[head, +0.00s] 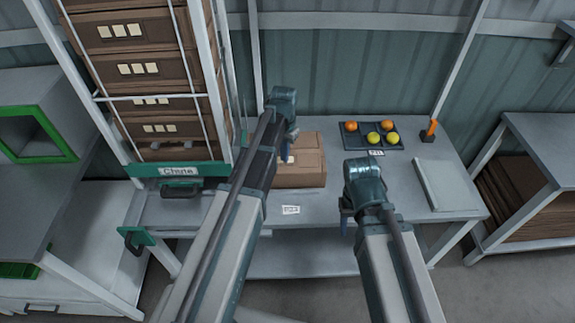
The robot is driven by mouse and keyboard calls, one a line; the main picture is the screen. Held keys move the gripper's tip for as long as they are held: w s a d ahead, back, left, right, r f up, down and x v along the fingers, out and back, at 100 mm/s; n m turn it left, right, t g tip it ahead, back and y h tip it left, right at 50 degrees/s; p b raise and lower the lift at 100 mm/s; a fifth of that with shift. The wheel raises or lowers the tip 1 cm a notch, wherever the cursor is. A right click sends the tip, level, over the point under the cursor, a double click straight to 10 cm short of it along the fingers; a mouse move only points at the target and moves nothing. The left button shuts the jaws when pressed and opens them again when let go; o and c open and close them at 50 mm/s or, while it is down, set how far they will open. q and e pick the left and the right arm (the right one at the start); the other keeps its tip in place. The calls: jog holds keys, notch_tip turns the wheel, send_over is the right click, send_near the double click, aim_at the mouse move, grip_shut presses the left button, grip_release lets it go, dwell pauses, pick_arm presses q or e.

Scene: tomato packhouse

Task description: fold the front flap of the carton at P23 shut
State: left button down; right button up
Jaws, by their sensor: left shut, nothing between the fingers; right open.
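The brown carton (312,165) stands on the grey bench, behind a small white label (291,210) whose print is too small to read surely. Its top looks mostly flat and covered, with a pale marking near the left side. My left arm hides its left part, so I cannot tell how the front flap lies. My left gripper (291,138) is shut and empty, over the carton's left rear part; I cannot tell if it touches. My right gripper (346,222) is open and empty near the bench's front edge, right of the carton and apart from it.
A dark tray (360,138) with orange and yellow tomatoes sits at the back right. An orange-handled tool (430,131) and a pale flat panel (447,184) lie further right. The chute rack (178,170) of stacked cartons stands left. Bench between tray and panel is clear.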

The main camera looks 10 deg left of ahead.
pick_arm(q)
jog(key=shift+w+a+f+b, duration=0.2)
jog(key=shift+w+f+b, duration=0.35)
jog(key=shift+f+b, duration=0.3)
notch_tip(320, 180, up, 8)
jog(key=p, duration=0.8)
jog(key=shift+r+p, duration=0.1)
jog(key=shift+p, duration=0.2)
